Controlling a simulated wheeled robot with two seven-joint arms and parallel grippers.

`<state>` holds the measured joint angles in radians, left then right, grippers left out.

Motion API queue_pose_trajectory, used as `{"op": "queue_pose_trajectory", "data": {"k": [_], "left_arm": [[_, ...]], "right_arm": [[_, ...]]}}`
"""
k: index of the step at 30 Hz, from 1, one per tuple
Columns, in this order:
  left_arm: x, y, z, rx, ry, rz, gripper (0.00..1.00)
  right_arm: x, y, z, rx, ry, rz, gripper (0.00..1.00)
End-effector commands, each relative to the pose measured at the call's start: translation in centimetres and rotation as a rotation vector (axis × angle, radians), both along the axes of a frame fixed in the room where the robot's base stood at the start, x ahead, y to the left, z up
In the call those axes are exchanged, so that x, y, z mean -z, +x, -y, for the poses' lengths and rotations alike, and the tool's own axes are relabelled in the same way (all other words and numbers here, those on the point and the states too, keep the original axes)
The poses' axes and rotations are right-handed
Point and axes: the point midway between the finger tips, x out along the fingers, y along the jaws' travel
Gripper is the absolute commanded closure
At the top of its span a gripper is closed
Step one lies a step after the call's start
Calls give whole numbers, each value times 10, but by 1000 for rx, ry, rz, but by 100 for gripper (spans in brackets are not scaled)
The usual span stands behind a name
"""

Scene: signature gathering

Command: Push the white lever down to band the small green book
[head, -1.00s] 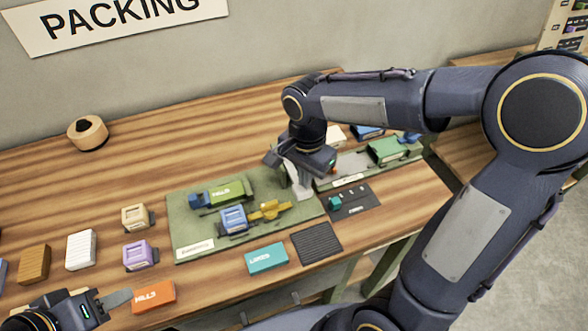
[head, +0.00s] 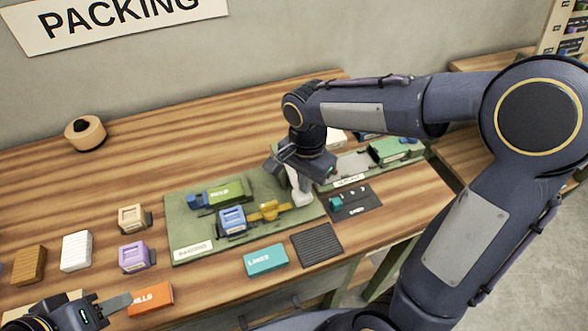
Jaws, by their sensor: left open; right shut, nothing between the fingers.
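The white lever (head: 298,183) stands at the right end of the green mat (head: 183,232), its top partly hidden by my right gripper. My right gripper (head: 318,172) is shut and empty, pointing down at the lever's top; I cannot tell whether they touch. A green book-like block (head: 229,191) with pale lettering lies at the back of the mat, left of the lever, against a blue part. A blue block (head: 232,218) and a yellow piece (head: 265,211) are in front of it. My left gripper (head: 120,302) is at the lower left, beside an orange block (head: 150,299), open with no object visible in it.
A teal block (head: 266,260) and a dark ribbed pad (head: 316,243) lie in front of the mat. A black plate (head: 358,205) is right of the lever. A larger green block (head: 390,150) sits at the back right. The table's back left is mostly clear.

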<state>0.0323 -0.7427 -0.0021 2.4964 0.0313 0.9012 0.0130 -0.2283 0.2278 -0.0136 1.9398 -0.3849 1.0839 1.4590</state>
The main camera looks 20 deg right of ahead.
Motion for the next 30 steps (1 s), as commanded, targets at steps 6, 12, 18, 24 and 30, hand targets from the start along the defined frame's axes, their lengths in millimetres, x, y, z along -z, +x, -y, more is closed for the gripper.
{"op": "queue_pose_trajectory", "data": {"k": [6,12,18,24,30], "left_arm": [[5,0,0,0,0,0,58],[8,0,0,0,0,0,58],[11,0,0,0,0,0,58],[11,0,0,0,0,0,58],[11,0,0,0,0,0,58]], "right_arm": [[6,0,1,1,-1,0,100],[10,0,1,1,-1,0,100],[14,0,1,1,-1,0,100],[15,0,1,1,-1,0,100],[15,0,1,1,-1,0,100]]}}
